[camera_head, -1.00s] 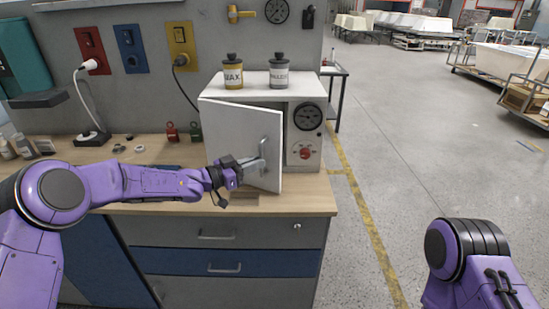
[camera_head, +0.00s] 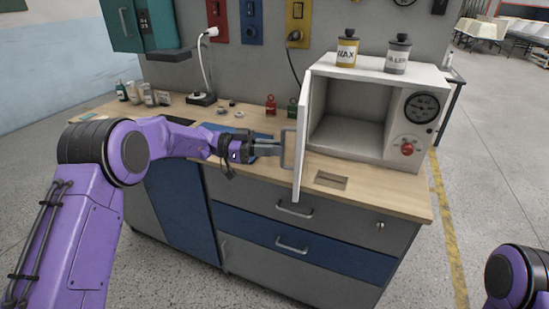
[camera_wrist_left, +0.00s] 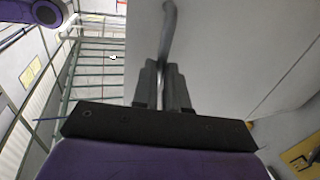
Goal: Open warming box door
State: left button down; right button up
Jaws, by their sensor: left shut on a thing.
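The warming box (camera_head: 380,118) is a white box on the wooden bench, with a dial and a red knob on its right front. Its door (camera_head: 306,130) stands wide open, seen nearly edge-on, and the grey inside shows empty. My left gripper (camera_head: 279,149) is shut on the door's grey handle (camera_head: 288,150), on the door's outer face. In the left wrist view the fingers (camera_wrist_left: 164,85) close around the lower part of the handle (camera_wrist_left: 168,35). My right gripper is out of view; only part of my right arm shows at the bottom right.
A WAX can (camera_head: 347,50) and a grey can (camera_head: 397,56) stand on top of the box. A lamp (camera_head: 203,70), small jars (camera_head: 145,95) and red and green items sit on the bench to the left. A rectangular cutout (camera_head: 331,180) lies in the bench before the box.

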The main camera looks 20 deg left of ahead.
pick_arm(q)
jog(key=w+a+r+m+g+b, duration=0.1)
jog(key=a+g+b, duration=0.1)
jog(key=a, duration=0.3)
jog(key=shift+w+a+m+h+b, duration=0.4)
jog(key=shift+b, duration=0.15)
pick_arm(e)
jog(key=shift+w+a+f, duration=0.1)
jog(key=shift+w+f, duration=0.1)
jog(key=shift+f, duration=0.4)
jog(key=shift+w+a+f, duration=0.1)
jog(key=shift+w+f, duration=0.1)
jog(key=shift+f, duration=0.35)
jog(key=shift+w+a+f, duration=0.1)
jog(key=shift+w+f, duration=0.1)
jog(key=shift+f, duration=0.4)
pick_arm(q)
jog(key=shift+r, duration=0.15)
